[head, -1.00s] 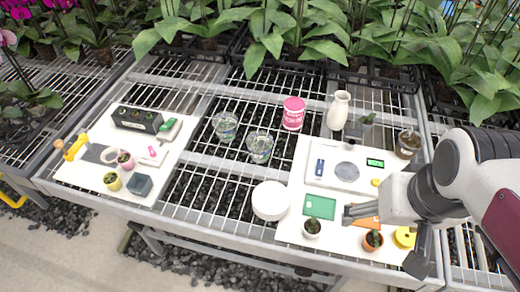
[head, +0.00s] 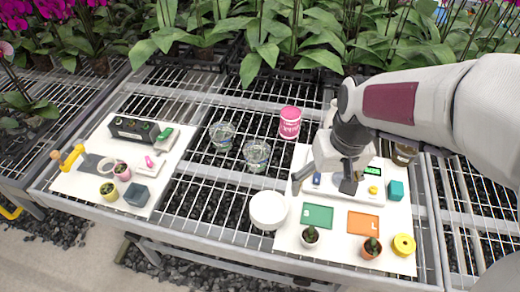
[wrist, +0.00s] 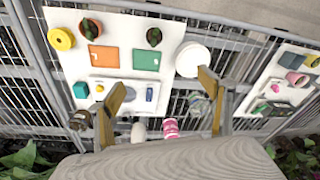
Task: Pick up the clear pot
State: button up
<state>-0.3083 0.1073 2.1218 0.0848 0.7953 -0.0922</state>
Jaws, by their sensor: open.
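Two clear pots stand on the wire bench, the left one (head: 222,136) slightly farther back and the right one (head: 257,154) nearer the white board. In the wrist view clear pots (wrist: 198,106) show beside the right finger, which partly hides them. My gripper (head: 324,183) is open and empty above the white board, to the right of both pots. In the wrist view its two fingers (wrist: 162,85) are spread wide with nothing between them.
A pink tub (head: 290,123) stands right of the clear pots, and a white round container (head: 268,210) in front. The right board (head: 340,242) holds green and orange cards, small potted plants and a scale. The left board (head: 85,185) holds other small items.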

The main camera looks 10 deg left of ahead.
aim_at(262, 145)
jog(key=w+a+f+n+y, duration=0.1)
jog(key=w+a+f+n, duration=0.2)
jog(key=w+a+f, duration=1.05)
jog(key=shift+n+t+y, duration=0.4)
jog(key=shift+n+t, duration=0.2)
jog(key=shift+t, duration=0.3)
jog(key=w+a, duration=0.1)
jog(key=w, duration=0.1)
jog(key=w+a+r, duration=0.2)
jog(key=w+a, duration=0.1)
jog(key=shift+w+r, duration=0.2)
jog(key=shift+w, duration=0.1)
jog(key=shift+w+a+r+n, duration=0.15)
jog(key=shift+w+a+n, duration=0.05)
jog(key=shift+w+n, duration=0.15)
jog(key=x, duration=0.2)
jog(key=shift+w+a+f, duration=0.1)
jog(key=shift+f, duration=0.15)
